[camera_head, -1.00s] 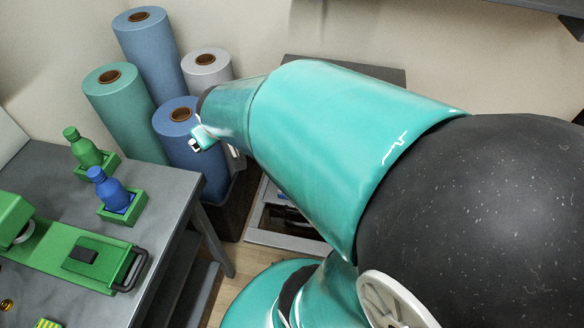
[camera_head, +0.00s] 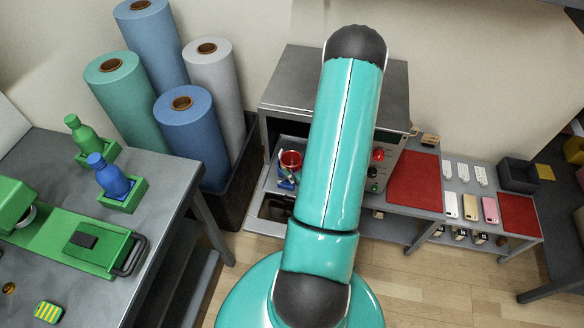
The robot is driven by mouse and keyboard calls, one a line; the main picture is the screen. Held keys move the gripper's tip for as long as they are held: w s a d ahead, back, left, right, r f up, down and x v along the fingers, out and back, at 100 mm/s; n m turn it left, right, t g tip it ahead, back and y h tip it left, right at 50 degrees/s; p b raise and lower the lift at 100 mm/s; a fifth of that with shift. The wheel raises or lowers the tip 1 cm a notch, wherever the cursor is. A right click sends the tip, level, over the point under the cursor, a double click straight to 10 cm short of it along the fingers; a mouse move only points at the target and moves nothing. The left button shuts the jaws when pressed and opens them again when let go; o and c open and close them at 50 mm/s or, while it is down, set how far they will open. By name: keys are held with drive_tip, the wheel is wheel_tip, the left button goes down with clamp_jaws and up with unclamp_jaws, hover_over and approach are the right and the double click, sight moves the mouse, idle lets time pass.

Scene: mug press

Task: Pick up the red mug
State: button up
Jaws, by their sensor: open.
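The red mug (camera_head: 291,167) stands upright in the open front of the grey press machine (camera_head: 285,85), just left of my arm. Its rim and part of its body show. My teal arm is raised across the middle of the view and covers much of the machine. Small white and blue parts that look like my gripper (camera_head: 287,183) show just below the mug, beside the arm. The jaws are open and hold nothing that I can see. The gap between them and the mug is hard to judge.
Fabric rolls (camera_head: 188,125) stand in a dark bin left of the machine. A grey table (camera_head: 175,215) at left holds a green bottle, a blue bottle (camera_head: 108,178) and a green press. A low bench with red mats (camera_head: 413,180) and phones stands at right. Wooden floor is clear at lower right.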

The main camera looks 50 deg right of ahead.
drive_tip(key=s+a+f+m+t, duration=0.1)
drive_tip(key=s+f+m, duration=0.1)
drive_tip(key=s+f, duration=0.2)
approach(288, 155)
drive_tip(key=shift+h, duration=0.4)
drive_tip(key=x, duration=0.4)
drive_tip(key=shift+w+a+f, duration=0.25)
drive_tip(key=shift+f, duration=0.15)
drive_tip(key=shift+c, duration=0.5)
drive_tip(key=c, duration=1.4)
drive_tip(key=shift+c, duration=0.8)
drive_tip(key=shift+r, duration=0.15)
